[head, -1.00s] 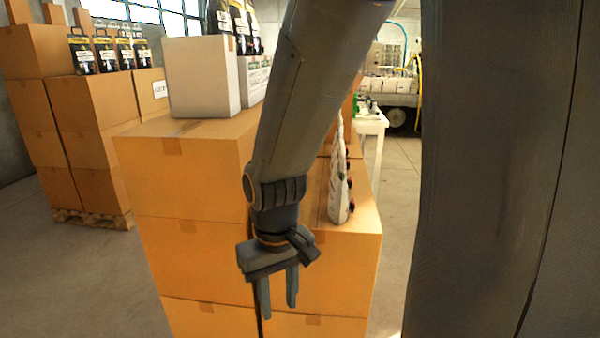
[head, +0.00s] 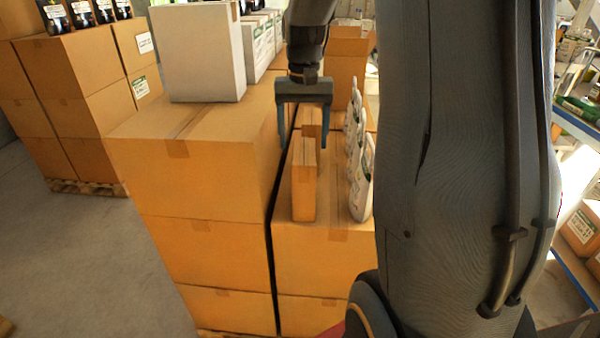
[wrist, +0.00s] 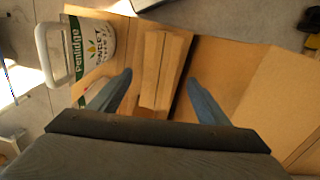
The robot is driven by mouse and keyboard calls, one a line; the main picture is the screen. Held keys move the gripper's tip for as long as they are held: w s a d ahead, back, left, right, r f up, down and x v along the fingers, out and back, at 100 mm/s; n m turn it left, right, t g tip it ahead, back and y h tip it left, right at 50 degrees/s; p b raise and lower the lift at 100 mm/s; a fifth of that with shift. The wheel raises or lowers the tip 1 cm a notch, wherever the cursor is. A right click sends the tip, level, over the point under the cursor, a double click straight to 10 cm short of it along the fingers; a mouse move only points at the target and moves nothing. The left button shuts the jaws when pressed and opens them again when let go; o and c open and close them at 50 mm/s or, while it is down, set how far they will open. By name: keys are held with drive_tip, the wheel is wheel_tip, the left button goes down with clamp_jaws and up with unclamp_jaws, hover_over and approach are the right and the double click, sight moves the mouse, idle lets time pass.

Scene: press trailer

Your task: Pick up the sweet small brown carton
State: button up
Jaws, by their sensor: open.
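A small brown carton (head: 304,185) stands upright near the front edge of a large box stack. Another small brown piece (head: 311,120) shows just behind it, partly hidden. My gripper (head: 306,142) is open and empty, pointing down over these small cartons, its fingers apart on either side. In the wrist view, a small brown carton (wrist: 158,85) lies between the open fingers (wrist: 158,76). I see no writing on the carton. I cannot tell whether the fingers are level with it or above it.
A taller box stack (head: 200,155) carrying a white box (head: 197,52) stands left, across a narrow gap. A shelf (head: 575,120) is at far right.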

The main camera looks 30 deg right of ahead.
sight(304, 150)
drive_tip(key=shift+d+f+p, duration=0.1)
drive_tip(key=shift+f+p, duration=1.15)
drive_tip(key=shift+f, duration=1.95)
clamp_jaws()
